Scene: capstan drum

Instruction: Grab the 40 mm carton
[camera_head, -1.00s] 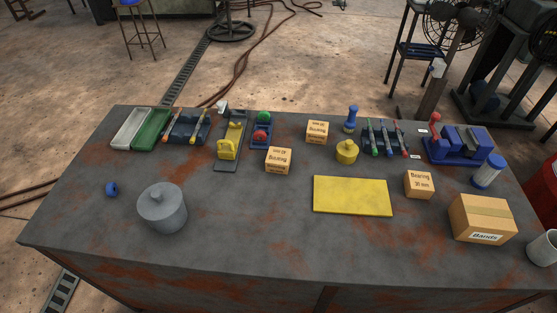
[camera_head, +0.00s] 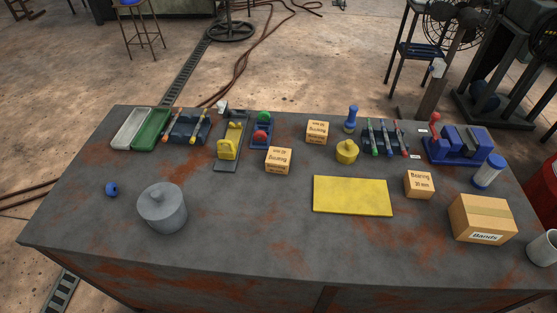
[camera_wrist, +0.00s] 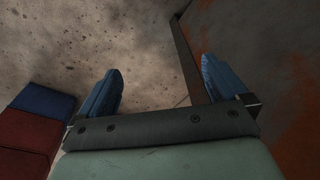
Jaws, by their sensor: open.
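Three small tan bearing cartons stand on the table in the head view: one left of the middle (camera_head: 278,160), one farther back (camera_head: 317,132), and one at the right (camera_head: 419,184) behind the large box. Each has a printed "Bearing" label with a size, but the sizes are too small to read surely, so I cannot tell which is the 40 mm carton. My gripper (camera_wrist: 160,66) shows only in the wrist view, with its two blue fingers wide apart and nothing between them. No carton shows in that view.
A yellow mat (camera_head: 352,195) lies between the cartons. A large "Bands" box (camera_head: 483,218), a yellow knobbed weight (camera_head: 346,152), a yellow-handled fixture (camera_head: 229,148) and a grey lidded pot (camera_head: 162,210) stand around. The table's front middle is clear. The wrist view shows floor and a rusty surface's edge.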

